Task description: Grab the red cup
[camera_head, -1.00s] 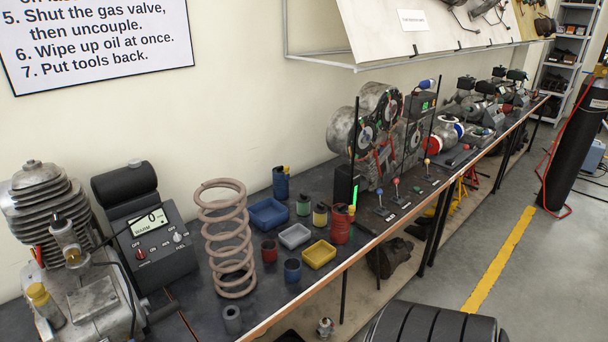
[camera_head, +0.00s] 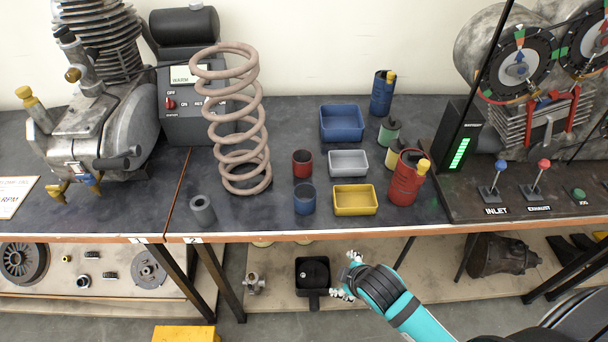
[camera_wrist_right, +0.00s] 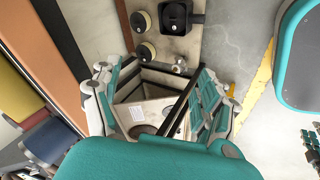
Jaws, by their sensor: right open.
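The red cup (camera_head: 302,164) stands on the dark workbench, just behind the blue cup (camera_head: 304,198) and left of the grey tray (camera_head: 348,163). My right gripper (camera_head: 347,276) is below and in front of the bench edge, right of the cup and apart from it. In the right wrist view my right gripper (camera_wrist_right: 158,100) has its fingers spread with nothing between them, facing the lower shelf. The red cup cannot be made out in the right wrist view. My left gripper is not in view.
A tall coil spring (camera_head: 238,120) stands left of the cup. A blue tray (camera_head: 342,123), yellow tray (camera_head: 354,200) and red canister (camera_head: 406,180) stand to the right. The bench's orange front edge (camera_head: 300,235) lies between my gripper and the cup.

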